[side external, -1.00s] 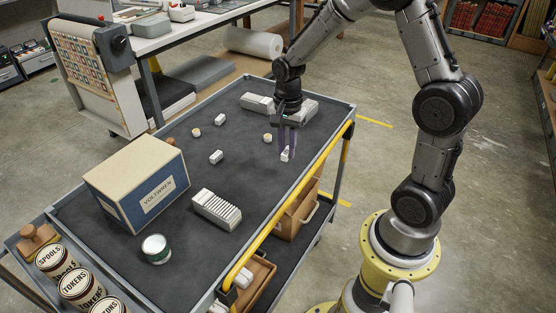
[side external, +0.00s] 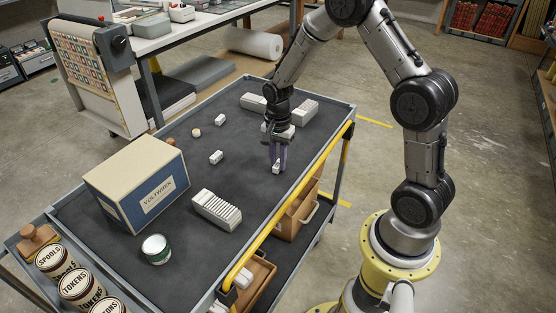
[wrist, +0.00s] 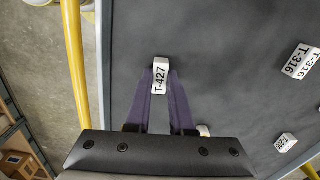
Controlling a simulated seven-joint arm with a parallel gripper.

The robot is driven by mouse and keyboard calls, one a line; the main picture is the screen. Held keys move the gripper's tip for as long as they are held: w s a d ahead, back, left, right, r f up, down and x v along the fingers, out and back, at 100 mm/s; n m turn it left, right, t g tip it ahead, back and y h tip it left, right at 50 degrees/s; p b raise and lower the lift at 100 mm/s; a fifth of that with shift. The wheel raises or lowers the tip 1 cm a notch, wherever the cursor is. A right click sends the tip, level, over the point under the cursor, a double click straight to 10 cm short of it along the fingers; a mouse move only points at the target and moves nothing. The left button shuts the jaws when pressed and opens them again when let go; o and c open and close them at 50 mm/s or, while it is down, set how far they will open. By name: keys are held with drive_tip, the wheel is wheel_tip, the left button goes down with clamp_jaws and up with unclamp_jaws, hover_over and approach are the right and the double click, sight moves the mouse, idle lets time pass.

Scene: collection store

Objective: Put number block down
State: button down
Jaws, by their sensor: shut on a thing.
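My gripper (side external: 276,168) has purple fingers and points down over the right side of the grey cart top. It is shut on a small white number block (wrist: 160,78) marked T-427 in the wrist view. The block also shows between the fingertips in the side view (side external: 276,170). It is close to the surface; I cannot tell whether it touches. Other small white blocks lie on the top: one (side external: 216,157) left of the gripper and one (side external: 220,120) farther back. In the wrist view, blocks marked T-316 (wrist: 298,62) lie at the right.
A cardboard and blue box (side external: 137,183), a ribbed white block row (side external: 217,210) and a green-white tin (side external: 156,249) stand toward the front left. Long pale boxes (side external: 300,112) lie at the back. A yellow rail (side external: 290,207) edges the right side. The mat around the block is mostly clear.

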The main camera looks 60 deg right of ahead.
drive_tip(key=shift+f, duration=0.15)
drive_tip(key=c, duration=0.8)
unclamp_jaws()
